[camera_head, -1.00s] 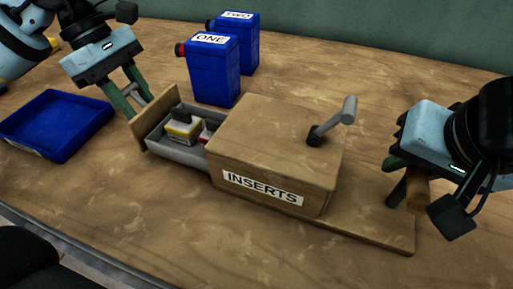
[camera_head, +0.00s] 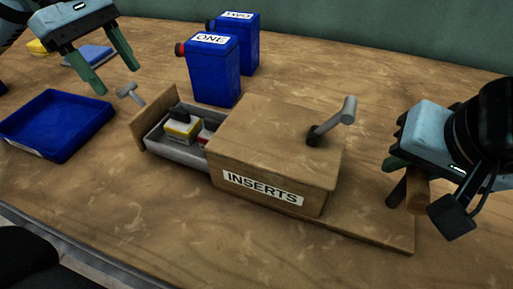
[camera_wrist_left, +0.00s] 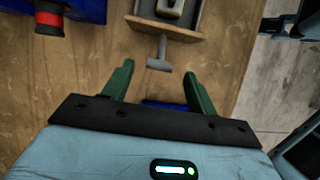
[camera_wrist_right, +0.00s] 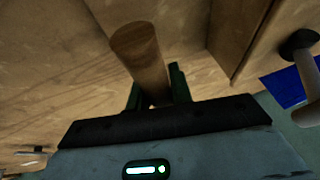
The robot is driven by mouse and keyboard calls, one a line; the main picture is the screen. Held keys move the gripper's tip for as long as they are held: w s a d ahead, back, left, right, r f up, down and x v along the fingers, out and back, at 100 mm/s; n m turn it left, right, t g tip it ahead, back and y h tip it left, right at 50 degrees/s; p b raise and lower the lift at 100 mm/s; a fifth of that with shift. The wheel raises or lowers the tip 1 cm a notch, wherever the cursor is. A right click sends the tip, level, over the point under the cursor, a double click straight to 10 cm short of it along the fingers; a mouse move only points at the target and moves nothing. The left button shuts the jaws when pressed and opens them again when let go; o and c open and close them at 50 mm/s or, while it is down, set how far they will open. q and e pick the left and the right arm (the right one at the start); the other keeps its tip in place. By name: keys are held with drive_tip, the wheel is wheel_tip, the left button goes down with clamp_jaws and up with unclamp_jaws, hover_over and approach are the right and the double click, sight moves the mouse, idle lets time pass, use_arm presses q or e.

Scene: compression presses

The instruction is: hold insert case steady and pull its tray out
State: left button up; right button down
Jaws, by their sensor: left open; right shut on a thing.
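The wooden insert case (camera_head: 270,150) labelled INSERTS stands on a wooden base board, with a grey lever on its top. Its grey tray (camera_head: 176,150) sticks out on the left side and holds a yellow-and-white item and a red one. The tray's wooden front has a grey T-handle (camera_head: 127,91), also seen in the left wrist view (camera_wrist_left: 160,60). My left gripper (camera_head: 118,78) is open and empty, up and left of the handle. My right gripper (camera_head: 398,178) is shut on a round wooden peg (camera_head: 417,192) at the board's right end; the peg shows in the right wrist view (camera_wrist_right: 140,55).
Blue jugs labelled ONE (camera_head: 212,70) and TWO (camera_head: 245,40) stand behind the case. An empty blue bin (camera_head: 58,125) lies left of the tray. A further blue bin (camera_head: 90,58) and a yellow thing (camera_head: 37,47) are at the back left. The table front is clear.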

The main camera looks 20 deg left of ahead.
use_arm(q)
drive_tip(key=v, duration=0.6)
idle(0.3)
use_arm(e)
drive_tip(key=c, duration=1.2)
unclamp_jaws()
drive_tip(key=shift+o, duration=0.2)
drive_tip(key=v, duration=1.2)
